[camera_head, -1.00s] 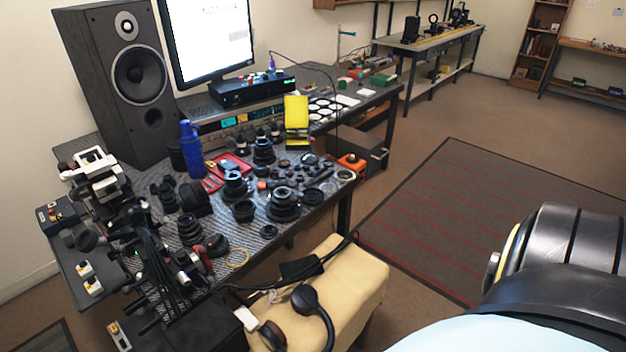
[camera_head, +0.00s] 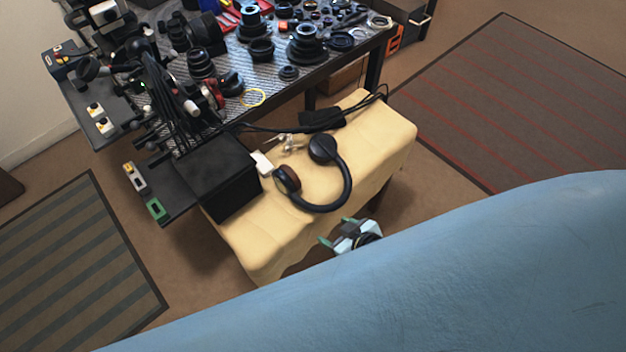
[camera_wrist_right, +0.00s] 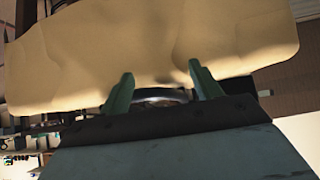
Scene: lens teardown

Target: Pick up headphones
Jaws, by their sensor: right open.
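The black headphones (camera_head: 343,186) lie on a pale yellow padded bench (camera_head: 250,232) in the head view, with their band curving toward the near right side. My right gripper (camera_head: 335,230) is near the front edge of the bench, just short of the headphones and apart from them. Its green fingers are spread with nothing between them. My left gripper is not seen.
A black box (camera_head: 217,172) stands at the left end of the bench. A small white block (camera_head: 262,163) and black cables (camera_head: 322,118) lie by the headphones. The workbench (camera_head: 235,108) behind is crowded with lens parts. My blue arm covers the lower right.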

